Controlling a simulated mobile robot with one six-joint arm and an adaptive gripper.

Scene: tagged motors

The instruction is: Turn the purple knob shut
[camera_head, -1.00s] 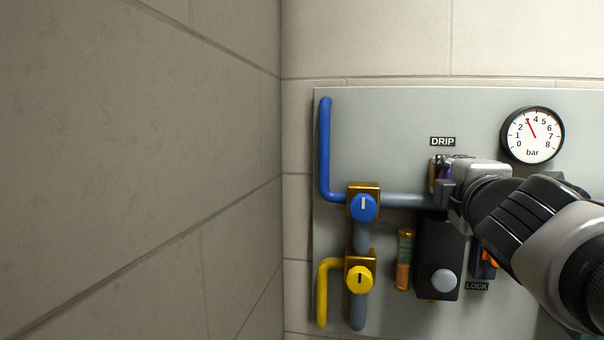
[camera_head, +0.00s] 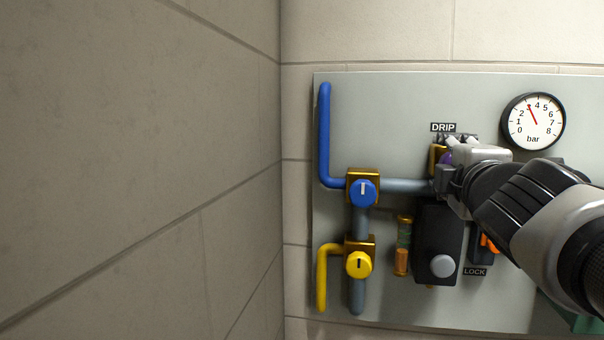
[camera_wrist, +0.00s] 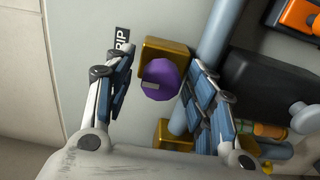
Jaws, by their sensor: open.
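The purple knob (camera_wrist: 164,79) sits on a brass valve body (camera_wrist: 160,50) on the grey panel, under the DRIP label (camera_head: 443,127). A pale mark shows on its face, near the knob's lower left in the wrist view. In the wrist view my gripper (camera_wrist: 158,92) is open, with one finger on each side of the knob. Gaps show between the knob and the fingers, the right one smaller. I cannot tell how far off the panel the fingertips are.
A blue knob (camera_head: 364,193) and a yellow knob (camera_head: 359,264) sit at left on their pipes. A black box (camera_head: 438,240) with a grey button and an orange switch (camera_head: 489,243) lie below my gripper. A pressure gauge (camera_head: 534,121) hangs upper right.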

